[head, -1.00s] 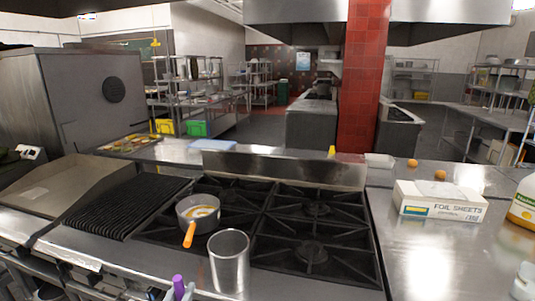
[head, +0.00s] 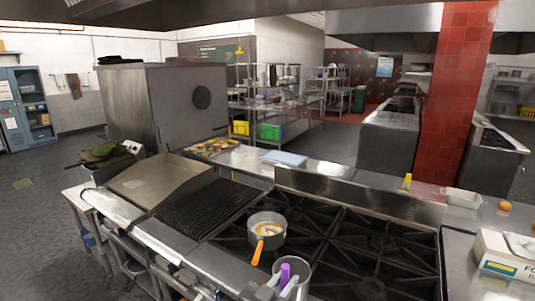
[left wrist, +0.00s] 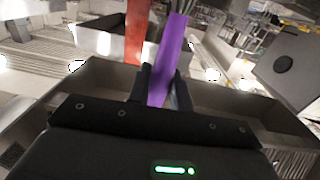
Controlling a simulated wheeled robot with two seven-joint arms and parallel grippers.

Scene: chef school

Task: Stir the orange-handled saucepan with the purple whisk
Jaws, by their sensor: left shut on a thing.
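The saucepan (head: 267,222) with the orange handle (head: 258,252) stands on the left part of the black stove grates. Something yellow-orange shows inside it. In the left wrist view, the purple handle (left wrist: 173,50) stands between the two dark fingers (left wrist: 160,88). My right gripper is not in view.
A ribbed grill (head: 207,207) is left of the stove. A foil box (head: 505,256) lies on the right counter.

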